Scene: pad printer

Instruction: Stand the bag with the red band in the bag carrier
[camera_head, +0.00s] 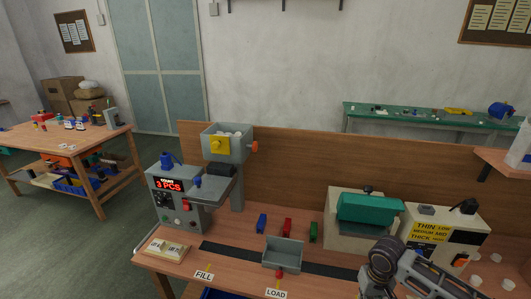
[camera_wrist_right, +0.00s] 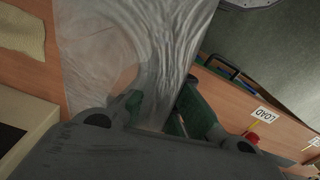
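A clear, wrinkled plastic bag (camera_wrist_right: 125,50) fills the upper middle of the right wrist view. No red band shows on the visible part, so I cannot tell which bag it is. My right gripper (camera_wrist_right: 160,112) shows at the bottom of that view, with its green-tipped fingers apart and the bag's film showing between and beyond them. Contact with the film is unclear. In the head view my right arm (camera_head: 385,262) comes in at the lower right, and its fingers are out of frame. My left gripper is not in view. No thing is clearly identifiable as the bag carrier.
A grey open bin (camera_head: 283,254) stands behind the LOAD label (camera_head: 276,293). Blue (camera_head: 262,223), red (camera_head: 287,227) and green (camera_head: 313,232) pieces stand behind it. A counting machine (camera_head: 180,197) is at left, a green-topped machine (camera_head: 365,209) at right. A dark strip (camera_head: 325,269) crosses the bench.

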